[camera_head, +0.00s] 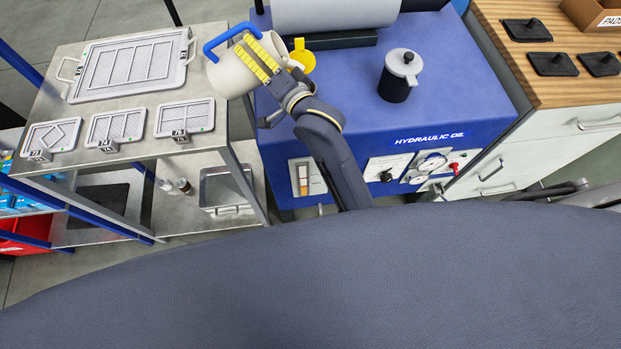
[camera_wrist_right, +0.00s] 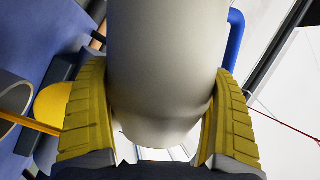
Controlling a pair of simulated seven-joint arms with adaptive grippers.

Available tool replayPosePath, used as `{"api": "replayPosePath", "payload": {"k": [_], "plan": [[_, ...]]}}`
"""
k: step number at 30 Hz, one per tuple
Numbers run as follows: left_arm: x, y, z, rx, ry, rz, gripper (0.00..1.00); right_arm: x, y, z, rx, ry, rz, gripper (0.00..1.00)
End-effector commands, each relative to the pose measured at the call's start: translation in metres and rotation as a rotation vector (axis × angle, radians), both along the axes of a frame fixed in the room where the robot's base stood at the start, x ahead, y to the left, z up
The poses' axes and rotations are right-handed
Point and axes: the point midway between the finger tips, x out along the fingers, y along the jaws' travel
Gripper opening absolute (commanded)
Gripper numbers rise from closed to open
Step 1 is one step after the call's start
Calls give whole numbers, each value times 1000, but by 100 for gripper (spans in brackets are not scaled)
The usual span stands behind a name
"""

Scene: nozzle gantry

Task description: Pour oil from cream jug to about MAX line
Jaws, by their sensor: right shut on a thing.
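In the right wrist view the jug (camera_wrist_right: 166,65) fills the space between the yellow finger pads (camera_wrist_right: 160,120). A yellow cap or funnel (camera_head: 302,57) is just right of the jug. The sight gauge (camera_head: 303,178) on the unit's front has an amber strip; its MAX mark is unreadable. My left gripper is not in view.
A black pot with a grey lid (camera_head: 399,77) stands on the unit's top. A grey roller (camera_head: 335,12) lies behind. A steel table (camera_head: 135,90) with several trays is at left. A wooden bench (camera_head: 500,65) with black plates is at right.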

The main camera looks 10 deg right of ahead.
Motion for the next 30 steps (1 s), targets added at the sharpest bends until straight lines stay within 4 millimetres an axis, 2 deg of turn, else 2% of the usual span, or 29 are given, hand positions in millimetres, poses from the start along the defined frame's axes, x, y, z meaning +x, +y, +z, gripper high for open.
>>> {"api": "replayPosePath", "payload": {"k": [30], "plan": [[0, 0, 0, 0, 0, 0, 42, 0, -3, 8, 58, -9, 0, 41]]}}
